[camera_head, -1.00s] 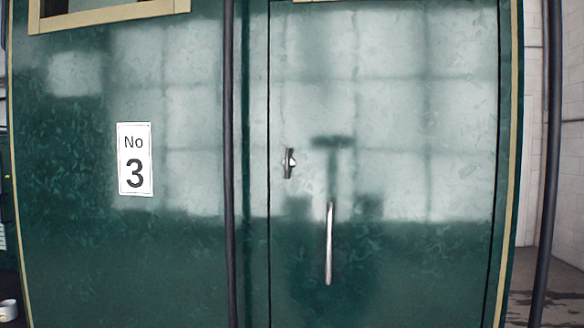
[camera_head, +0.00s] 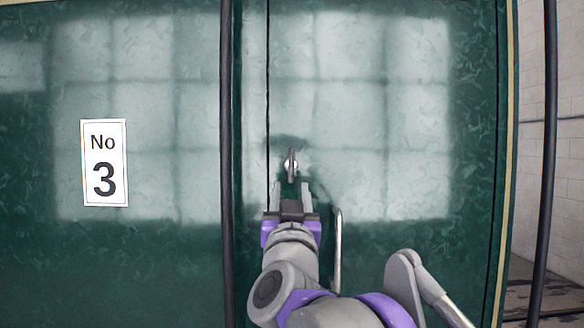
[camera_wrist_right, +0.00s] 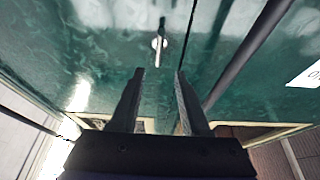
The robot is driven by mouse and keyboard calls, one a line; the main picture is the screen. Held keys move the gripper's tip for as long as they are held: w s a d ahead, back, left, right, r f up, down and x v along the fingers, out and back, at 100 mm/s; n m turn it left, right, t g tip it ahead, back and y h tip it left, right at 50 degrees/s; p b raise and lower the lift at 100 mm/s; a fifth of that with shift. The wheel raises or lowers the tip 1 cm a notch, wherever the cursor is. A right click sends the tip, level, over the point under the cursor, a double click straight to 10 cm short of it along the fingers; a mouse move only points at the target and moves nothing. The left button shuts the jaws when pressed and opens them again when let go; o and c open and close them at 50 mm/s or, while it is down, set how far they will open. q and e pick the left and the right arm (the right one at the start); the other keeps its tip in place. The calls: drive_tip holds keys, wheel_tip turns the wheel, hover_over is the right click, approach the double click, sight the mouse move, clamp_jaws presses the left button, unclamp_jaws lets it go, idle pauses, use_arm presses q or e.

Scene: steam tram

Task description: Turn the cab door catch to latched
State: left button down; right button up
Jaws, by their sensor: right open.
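The cab door (camera_head: 400,110) is the dark green, glossy panel facing me, and it looks closed. The small metal catch (camera_head: 291,163) sits near its left edge, with its lever roughly upright. My right gripper (camera_head: 290,188) is just below the catch, with open, empty fingers pointing up at it. In the right wrist view the catch (camera_wrist_right: 159,42) shows beyond the open fingertips (camera_wrist_right: 159,73), with a visible gap between. My left gripper is not in view.
A vertical pull handle (camera_head: 338,250) is on the door just right of my right gripper. Dark upright poles stand left (camera_head: 227,130) and right (camera_head: 547,150) of the door. A "No 3" plate (camera_head: 104,163) is on the panel at left.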

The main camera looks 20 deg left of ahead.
sight(291, 166)
drive_tip(key=p+x, duration=0.2)
drive_tip(key=x, duration=0.6)
drive_tip(key=shift+w+r+p, duration=0.2)
drive_tip(key=shift+w+p, duration=0.1)
drive_tip(key=shift+p, duration=0.05)
drive_tip(key=shift+w+a+r, duration=0.1)
drive_tip(key=shift+w+a, duration=0.1)
drive_tip(key=shift+w, duration=0.5)
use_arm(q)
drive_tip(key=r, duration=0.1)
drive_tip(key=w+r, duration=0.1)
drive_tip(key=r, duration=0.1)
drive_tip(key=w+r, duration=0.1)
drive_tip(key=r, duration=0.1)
use_arm(e)
drive_tip(key=shift+s, duration=0.1)
clamp_jaws()
